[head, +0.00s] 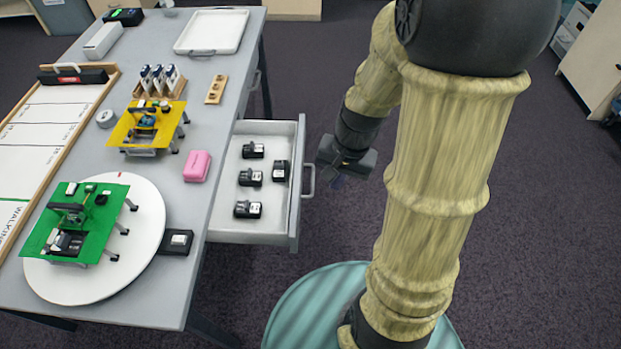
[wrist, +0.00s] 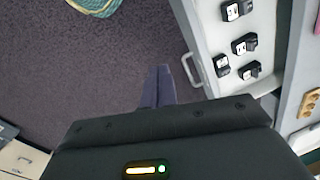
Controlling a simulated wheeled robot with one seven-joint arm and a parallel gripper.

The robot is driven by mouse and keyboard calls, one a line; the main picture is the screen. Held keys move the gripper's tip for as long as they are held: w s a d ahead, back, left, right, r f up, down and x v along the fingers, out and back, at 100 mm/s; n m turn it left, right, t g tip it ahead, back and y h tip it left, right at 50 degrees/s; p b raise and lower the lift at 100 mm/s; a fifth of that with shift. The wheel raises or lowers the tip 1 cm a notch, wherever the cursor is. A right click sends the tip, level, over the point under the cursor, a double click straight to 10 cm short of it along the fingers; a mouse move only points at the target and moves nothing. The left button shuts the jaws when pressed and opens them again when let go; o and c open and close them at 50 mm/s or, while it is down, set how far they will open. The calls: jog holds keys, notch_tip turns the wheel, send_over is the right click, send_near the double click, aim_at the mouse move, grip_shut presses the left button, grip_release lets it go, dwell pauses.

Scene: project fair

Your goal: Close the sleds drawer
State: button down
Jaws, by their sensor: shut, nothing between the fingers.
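The sleds drawer (head: 228,219) is pulled out from the right side of the grey table in the head view. Several small black sleds lie inside it, spread over its pale floor. Its front panel (head: 298,185) carries a bar handle (head: 309,180) on the outside. In the wrist view the drawer's handle (wrist: 192,69) shows beside the fingers. My gripper (head: 337,180) is just right of the handle, outside the drawer, with its fingers together and empty. The fingertips (wrist: 160,74) show in the wrist view, apart from the handle as far as I can tell.
The table (head: 215,95) bears a white tray (head: 212,32), a yellow platform (head: 147,125), a pink block (head: 197,166), a green platform (head: 75,222) on a white turntable (head: 140,228) and a black box (head: 176,242) at the edge. Dark carpet right of the drawer is open.

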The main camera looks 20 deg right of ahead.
jog(key=w+d+f+m+t+y+b, duration=0.1)
jog(key=w+d+f+m+y, duration=0.5)
jog(key=m, duration=0.9)
jog(key=shift+w+d+f+t+y, duration=0.25)
jog(key=shift+w+d+t+y, duration=0.3)
jog(key=shift+w+d, duration=0.4)
jog(key=shift+a, duration=0.1)
jog(key=b, duration=0.3)
send_over(311, 194)
jog(key=f, duration=0.7)
jog(key=shift+s+d, duration=0.15)
jog(key=shift+d, duration=0.1)
jog(key=shift+a, duration=0.35)
jog(key=shift+w, duration=0.2)
